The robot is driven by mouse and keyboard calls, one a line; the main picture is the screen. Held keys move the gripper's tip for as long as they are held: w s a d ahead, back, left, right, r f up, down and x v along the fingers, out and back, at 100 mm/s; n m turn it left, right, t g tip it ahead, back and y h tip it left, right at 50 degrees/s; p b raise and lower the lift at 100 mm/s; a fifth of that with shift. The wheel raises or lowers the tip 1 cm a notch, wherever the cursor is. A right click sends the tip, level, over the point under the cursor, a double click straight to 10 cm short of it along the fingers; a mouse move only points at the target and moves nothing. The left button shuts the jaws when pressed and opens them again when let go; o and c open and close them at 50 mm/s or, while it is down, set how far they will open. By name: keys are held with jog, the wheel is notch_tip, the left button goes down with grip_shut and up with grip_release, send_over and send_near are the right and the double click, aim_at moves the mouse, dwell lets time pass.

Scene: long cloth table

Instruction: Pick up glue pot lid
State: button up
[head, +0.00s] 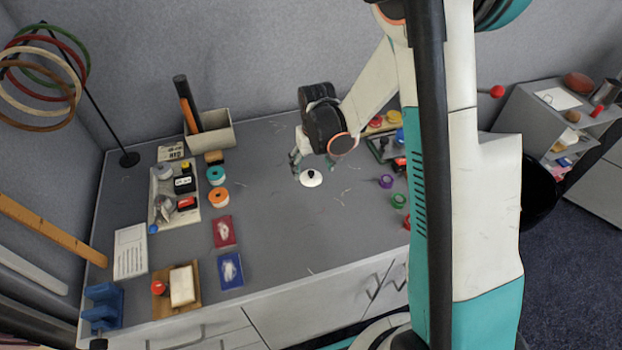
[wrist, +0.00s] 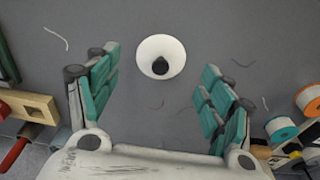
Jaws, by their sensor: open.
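The glue pot lid is a white disc with a black knob, lying flat on the grey table. It shows near the middle of the table in the head view (head: 311,179) and at upper centre in the wrist view (wrist: 161,57). My gripper (head: 312,166) is just behind and above the lid in the head view. In the wrist view my gripper (wrist: 160,90) has its teal fingers wide apart, one on each side of the lid's line. Nothing is between the fingers, and the lid lies a little beyond them.
Teal and orange spools (head: 218,197) and a tray of small items (head: 175,205) lie left of the lid. Red and blue packets (head: 231,271) lie front left. Purple tape (head: 386,181) and green tape (head: 398,200) lie right. The grey table (head: 285,230) is clear around the lid.

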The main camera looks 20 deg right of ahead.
aim_at(311, 173)
jog(key=f, duration=0.2)
jog(key=f+b, duration=0.1)
jog(key=f, duration=0.1)
jog(key=shift+w+a, duration=0.1)
jog(key=shift+w, duration=0.3)
jog(key=shift+r, duration=0.1)
jog(key=shift+c, duration=0.6)
jog(key=c, duration=0.8)
jog(key=shift+c, duration=0.2)
jog(key=shift+r, duration=0.1)
